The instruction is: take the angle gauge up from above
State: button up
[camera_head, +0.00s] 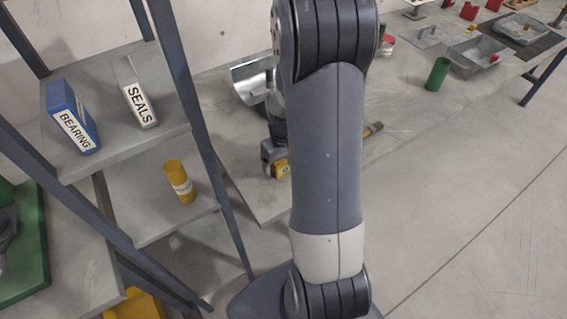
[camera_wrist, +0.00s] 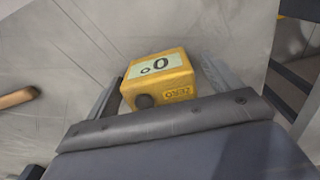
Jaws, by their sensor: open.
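The angle gauge (camera_wrist: 158,78) is a yellow block with a pale display reading "0°", a dark round knob and a small "ZERO" label. It sits on the grey bench top in the wrist view. My gripper (camera_wrist: 165,85) is open, with one finger on each side of the gauge and no clear hold on it. In the head view a small part of the yellow gauge (camera_head: 280,168) shows at my gripper (camera_head: 272,160), beside my arm, which hides much of it.
A wooden handle (camera_wrist: 16,98) lies left of the gauge. A shelf rack at left holds a blue BEARING box (camera_head: 72,117), a SEALS box (camera_head: 135,93) and a yellow cylinder (camera_head: 180,182). A metal scoop-like part (camera_head: 254,80) and green cylinder (camera_head: 438,74) stand on the bench.

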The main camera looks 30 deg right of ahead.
jog(key=shift+c, duration=0.4)
jog(key=c, duration=1.2)
